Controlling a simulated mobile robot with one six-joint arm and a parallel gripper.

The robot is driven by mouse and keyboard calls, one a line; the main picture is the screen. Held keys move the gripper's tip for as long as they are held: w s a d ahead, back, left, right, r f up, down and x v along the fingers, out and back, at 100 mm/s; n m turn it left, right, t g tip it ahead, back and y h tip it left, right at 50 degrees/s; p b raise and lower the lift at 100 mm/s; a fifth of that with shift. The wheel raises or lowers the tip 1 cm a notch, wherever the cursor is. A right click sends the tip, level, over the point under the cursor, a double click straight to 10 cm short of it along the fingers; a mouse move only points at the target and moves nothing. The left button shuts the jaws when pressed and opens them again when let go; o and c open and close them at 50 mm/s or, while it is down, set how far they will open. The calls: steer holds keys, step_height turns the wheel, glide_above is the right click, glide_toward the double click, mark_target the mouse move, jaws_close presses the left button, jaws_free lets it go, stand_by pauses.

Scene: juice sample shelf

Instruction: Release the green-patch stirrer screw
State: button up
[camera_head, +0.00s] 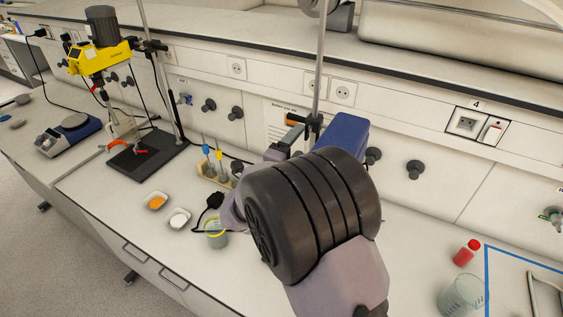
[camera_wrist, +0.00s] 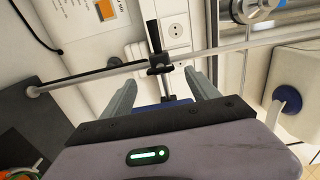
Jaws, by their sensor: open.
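A blue stirrer (camera_head: 343,137) is mounted on an upright metal rod (camera_head: 320,75) at mid-picture in the head view, partly hidden behind my arm. I see no green patch in either view. In the wrist view my gripper (camera_wrist: 163,88) is open, its two fingers apart. The black clamp (camera_wrist: 160,64) and its dark handle (camera_wrist: 153,36) show between and beyond the fingertips. I cannot tell whether the fingers touch anything. A blue part (camera_wrist: 163,105) shows between the fingers.
A yellow stirrer (camera_head: 98,57) on its own stand is at the left. A red bottle (camera_head: 467,252) and glass beaker (camera_head: 460,297) are at the right.

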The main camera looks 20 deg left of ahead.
steer(key=s+a, duration=0.1)
steer(key=s, duration=1.1)
steer(key=shift+s+a, duration=0.15)
steer(key=shift+a, duration=0.2)
